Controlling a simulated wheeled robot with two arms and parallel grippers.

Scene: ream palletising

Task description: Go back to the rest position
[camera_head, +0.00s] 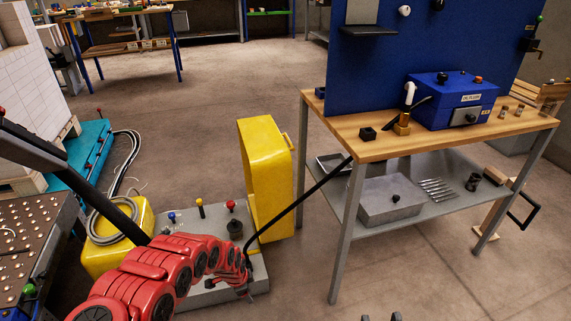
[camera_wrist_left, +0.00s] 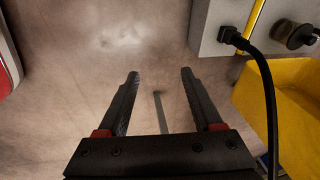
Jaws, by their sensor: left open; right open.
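My right gripper (camera_head: 382,317) shows only as two dark fingertips at the bottom edge of the head view, apart and with nothing seen between them. The rest of it is cut off by the frame. A white stack (camera_head: 26,85) stands on a wooden pallet at the far left.
A workbench (camera_head: 375,149) with a blue toolbox (camera_head: 453,99) stands at the right. A yellow-and-grey machine (camera_head: 266,180) and a red segmented piece (camera_head: 190,262) fill the lower left. A metal ball table (camera_head: 30,235) is at the left edge. Open floor (camera_head: 235,75) lies behind.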

